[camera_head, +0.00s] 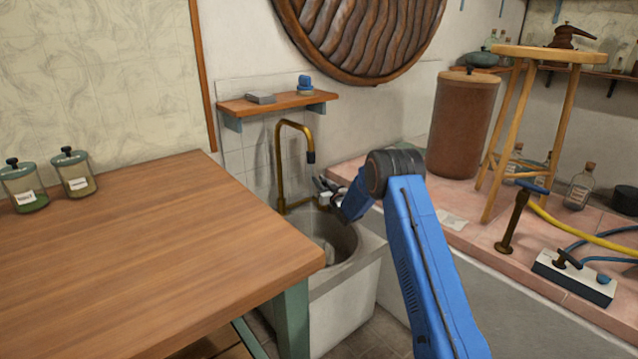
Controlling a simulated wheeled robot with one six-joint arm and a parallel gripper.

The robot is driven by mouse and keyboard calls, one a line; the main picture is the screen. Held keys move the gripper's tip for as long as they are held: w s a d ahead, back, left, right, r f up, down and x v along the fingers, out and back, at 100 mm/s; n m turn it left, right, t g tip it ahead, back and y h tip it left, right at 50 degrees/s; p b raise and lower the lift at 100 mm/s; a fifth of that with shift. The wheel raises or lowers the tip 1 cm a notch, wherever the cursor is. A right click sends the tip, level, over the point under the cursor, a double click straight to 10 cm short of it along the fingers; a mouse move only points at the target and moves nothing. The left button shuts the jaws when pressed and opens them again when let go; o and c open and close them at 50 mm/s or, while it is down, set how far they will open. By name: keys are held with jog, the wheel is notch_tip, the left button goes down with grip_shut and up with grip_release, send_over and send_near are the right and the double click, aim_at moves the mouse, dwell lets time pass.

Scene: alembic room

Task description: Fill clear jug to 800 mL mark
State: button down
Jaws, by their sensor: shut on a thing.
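My gripper (325,190), at the end of my blue arm, is over the back right of the stone sink (365,262). It is shut at the brass tap's (279,165) side handle, close to the tap base; the grip itself is small and partly hidden. The tap spout arches over the basin with its dark nozzle (311,158) pointing down. A pale, see-through shape (329,253) low in the basin may be the clear jug; its marks and any water level are too small to tell.
A wooden worktop (150,250) with two labelled jars (75,172) is left of the sink. A small shelf (275,103) hangs above the tap. On the pink tiled ledge (470,205) at right stand a brown barrel (463,125), a wooden stool (550,54) and bottles.

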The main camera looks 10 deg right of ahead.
jog(key=shift+s+d+r+t, duration=0.2)
jog(key=shift+s+t, duration=0.15)
jog(key=shift+t, duration=0.2)
jog(key=shift+s+d+r+t, duration=0.1)
jog(key=shift+s+d+t, duration=0.15)
jog(key=shift+t, duration=0.3)
jog(key=c, duration=1.6)
grip_release()
notch_tip(320, 180, up, 10)
jog(key=shift+f, duration=0.1)
